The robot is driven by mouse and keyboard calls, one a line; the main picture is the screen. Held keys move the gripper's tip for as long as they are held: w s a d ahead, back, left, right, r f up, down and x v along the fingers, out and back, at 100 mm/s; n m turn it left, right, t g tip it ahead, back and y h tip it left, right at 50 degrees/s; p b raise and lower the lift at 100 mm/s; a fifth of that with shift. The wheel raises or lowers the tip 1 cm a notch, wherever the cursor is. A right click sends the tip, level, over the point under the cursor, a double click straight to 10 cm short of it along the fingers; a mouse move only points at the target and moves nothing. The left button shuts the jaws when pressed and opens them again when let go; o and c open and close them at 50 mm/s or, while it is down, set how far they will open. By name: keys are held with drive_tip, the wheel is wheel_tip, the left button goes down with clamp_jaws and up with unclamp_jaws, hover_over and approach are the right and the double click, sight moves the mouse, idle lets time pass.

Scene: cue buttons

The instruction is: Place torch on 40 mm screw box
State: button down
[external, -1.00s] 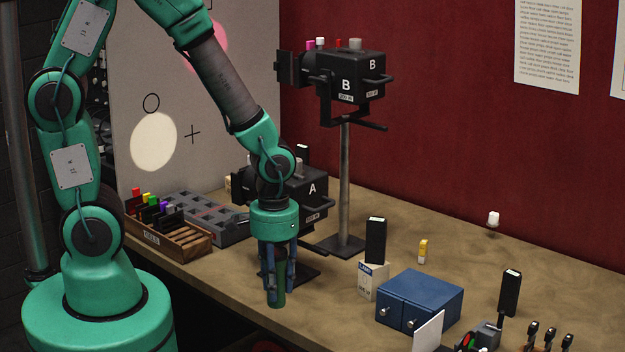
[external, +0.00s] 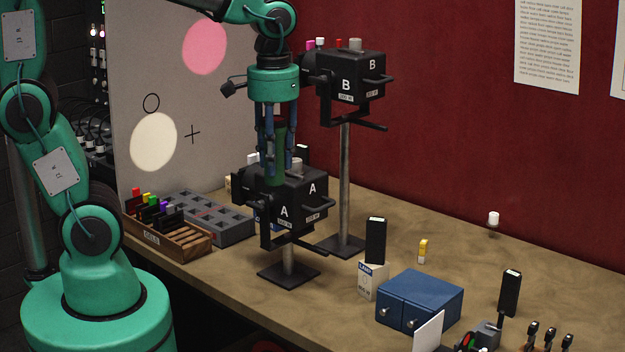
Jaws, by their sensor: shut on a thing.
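My gripper (external: 278,168) is shut on a dark green upright cylinder (external: 279,150), which may be the torch. It holds the cylinder above or just behind the top of the black lamp housing marked A (external: 285,205); I cannot tell whether they touch. No box can be read as a 40 mm screw box. A small white box with a blue label (external: 371,282) stands mid-table with a black block (external: 376,240) on top. A blue two-knob cabinet (external: 420,300) stands to its right.
Lamp housing B (external: 350,78) stands on a tall post behind. A wooden rack of coloured cards (external: 180,238) and a grey tray (external: 215,222) are at left. Another black block (external: 510,292) stands at right. The table between the box and the back wall is mostly clear.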

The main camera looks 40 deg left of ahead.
drive_tip(key=w+a+r+n+p, duration=0.15)
drive_tip(key=w+a+n, duration=0.25)
drive_tip(key=w+a, duration=0.7)
drive_tip(key=w+a+r+n+p, duration=0.1)
drive_tip(key=w+a+n+p, duration=0.25)
drive_tip(key=w+a, duration=0.8)
drive_tip(key=w+a+f+n+p, duration=0.1)
drive_tip(key=w+a+n, duration=0.2)
drive_tip(key=a, duration=0.8)
drive_tip(key=w+a+f+n+p, duration=0.1)
drive_tip(key=w+a+n, duration=0.15)
drive_tip(key=a, duration=0.85)
drive_tip(key=w+a+f+n+p, duration=0.1)
drive_tip(key=w+a+n, duration=0.25)
drive_tip(key=a, duration=0.75)
wheel_tip(320, 180, down, 26)
drive_tip(key=shift+d+m, duration=0.15)
drive_tip(key=shift+m, duration=0.3)
drive_tip(key=shift+w, duration=0.1)
drive_tip(key=w+a, duration=0.2)
drive_tip(key=w, duration=0.2)
drive_tip(key=w+a+f+p, duration=0.1)
drive_tip(key=w+a, duration=0.2)
drive_tip(key=w, duration=0.2)
drive_tip(key=w+a+p, duration=0.1)
drive_tip(key=w+a, duration=0.1)
drive_tip(key=w, duration=0.3)
drive_tip(key=shift+a+f, duration=0.25)
